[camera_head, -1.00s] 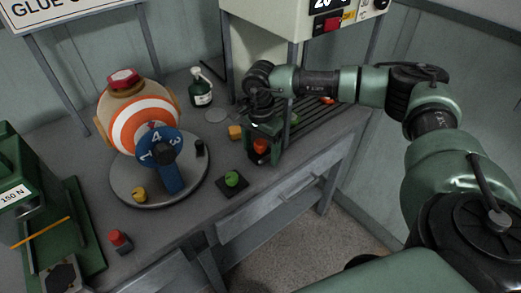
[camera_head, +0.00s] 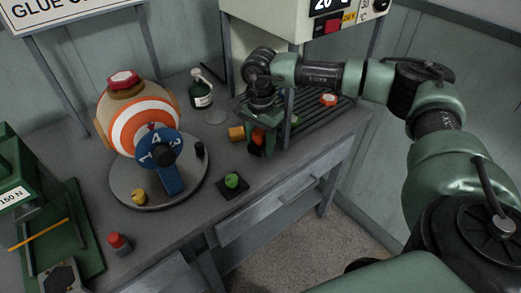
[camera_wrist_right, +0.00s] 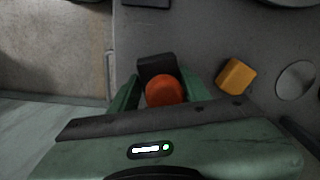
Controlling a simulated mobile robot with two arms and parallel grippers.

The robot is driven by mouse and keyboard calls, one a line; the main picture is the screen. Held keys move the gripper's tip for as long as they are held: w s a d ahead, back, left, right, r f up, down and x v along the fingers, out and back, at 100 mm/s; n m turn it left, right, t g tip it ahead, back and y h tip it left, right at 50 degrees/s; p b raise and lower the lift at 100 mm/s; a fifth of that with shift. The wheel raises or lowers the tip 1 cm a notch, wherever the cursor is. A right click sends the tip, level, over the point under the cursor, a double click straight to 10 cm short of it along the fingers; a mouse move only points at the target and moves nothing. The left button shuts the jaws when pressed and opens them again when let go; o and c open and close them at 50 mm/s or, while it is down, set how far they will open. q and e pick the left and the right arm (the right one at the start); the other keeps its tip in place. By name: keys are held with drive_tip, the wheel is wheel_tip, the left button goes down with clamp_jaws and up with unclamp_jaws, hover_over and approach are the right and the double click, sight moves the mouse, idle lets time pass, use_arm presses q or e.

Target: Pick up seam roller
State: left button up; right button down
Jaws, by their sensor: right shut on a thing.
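The seam roller appears to be the piece with a round orange-red part (camera_wrist_right: 165,91) and a black block (camera_wrist_right: 156,66) in the right wrist view. My right gripper (camera_wrist_right: 158,88) is shut on it, with a green finger on each side. In the head view the orange-red part (camera_head: 258,136) shows at my right gripper (camera_head: 262,142), over the worktable near the slatted rack. The fingers hide part of the piece, and I cannot tell whether it touches the table. My left gripper is out of view.
A yellow-orange block (camera_head: 236,133) lies close to the held piece. A black pad with a green ball (camera_head: 232,180) is nearer the front edge. A green bottle (camera_head: 201,90) and a striped ball on a turntable (camera_head: 143,122) stand left. A grey post (camera_head: 290,105) is beside my gripper.

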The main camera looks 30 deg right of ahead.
sight(261, 132)
wheel_tip(261, 132, up, 17)
drive_tip(key=shift+f+b, duration=0.2)
drive_tip(key=shift+b, duration=0.25)
